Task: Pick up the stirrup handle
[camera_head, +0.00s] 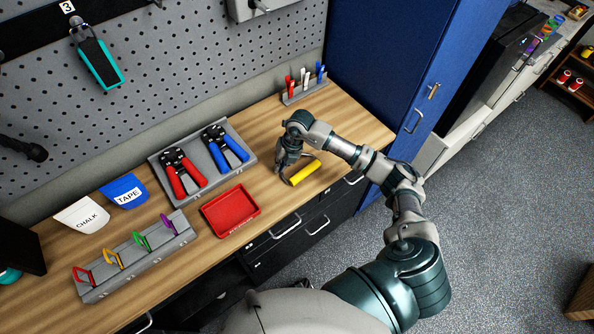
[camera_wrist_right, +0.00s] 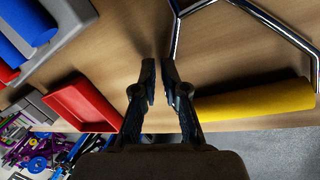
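The stirrup handle, a yellow cylindrical grip (camera_head: 305,172) on a bent shiny metal frame, lies on the wooden workbench near its front edge. In the right wrist view the yellow grip (camera_wrist_right: 255,101) is right of my fingers, and the metal frame (camera_wrist_right: 288,35) spans the upper right. My right gripper (camera_wrist_right: 158,70) points at the bench, its fingertips close together with a narrow empty gap. The right fingertip overlaps the frame's left bar; I cannot tell whether they touch. In the head view my right gripper (camera_head: 281,172) is beside the handle's left end. My left gripper is not in view.
A red tray (camera_head: 231,211) lies left of the handle. Red and blue pliers (camera_head: 226,147) rest on a grey holder behind it. A rack of coloured pens (camera_head: 304,82) stands at the back, near a blue cabinet (camera_head: 388,70). Bare bench (camera_head: 350,118) lies between handle and cabinet.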

